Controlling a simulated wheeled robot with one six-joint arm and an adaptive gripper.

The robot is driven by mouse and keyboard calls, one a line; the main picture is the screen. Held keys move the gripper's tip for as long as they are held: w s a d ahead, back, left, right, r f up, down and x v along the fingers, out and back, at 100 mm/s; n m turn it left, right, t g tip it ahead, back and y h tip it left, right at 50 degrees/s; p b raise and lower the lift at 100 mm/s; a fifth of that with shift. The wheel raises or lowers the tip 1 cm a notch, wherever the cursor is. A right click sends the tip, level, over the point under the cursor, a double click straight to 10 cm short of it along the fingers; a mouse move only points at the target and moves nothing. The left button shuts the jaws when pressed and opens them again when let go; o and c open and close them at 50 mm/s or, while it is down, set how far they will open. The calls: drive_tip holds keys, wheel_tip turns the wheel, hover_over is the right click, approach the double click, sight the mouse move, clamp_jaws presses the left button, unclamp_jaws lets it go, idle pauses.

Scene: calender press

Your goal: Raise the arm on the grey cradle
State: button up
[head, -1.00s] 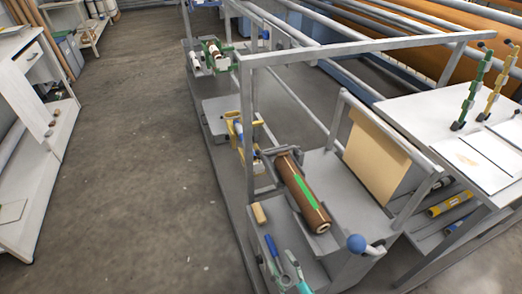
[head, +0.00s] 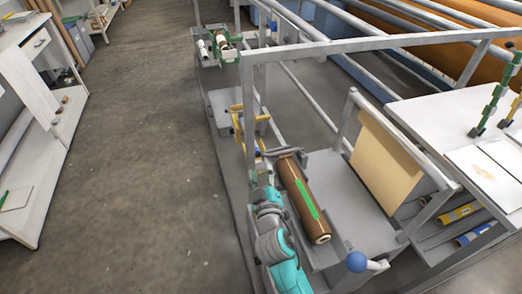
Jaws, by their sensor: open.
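The grey cradle (head: 325,252) is at lower centre in the head view and bears a brown roll (head: 306,198) with a green stripe. A grey arm with a blue ball knob (head: 356,262) sticks out at its near right end, low beside the roll's end. A darker grey clamp part (head: 287,151) sits at the roll's far end. My teal and grey arm reaches up from the bottom edge, left of the roll. My gripper (head: 259,173) is at its far end by the frame post, apart from the knob. It is small and partly hidden; I see nothing held in it.
An upright post and top rail (head: 400,42) of the grey frame stand close to my arm. Yellow (head: 262,118) and green (head: 226,56) cradles lie farther back. A tan sheet (head: 385,160) hangs right of the roll. The floor (head: 150,150) at left is clear.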

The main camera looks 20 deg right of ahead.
sight(258, 153)
drive_tip(key=shift+w+d, duration=0.25)
drive_tip(key=shift+w, duration=1.05)
drive_tip(key=shift+w+d, duration=0.25)
drive_tip(key=shift+w, duration=1.05)
drive_tip(key=shift+w+d, duration=0.25)
drive_tip(key=shift+w, duration=1.05)
clamp_jaws()
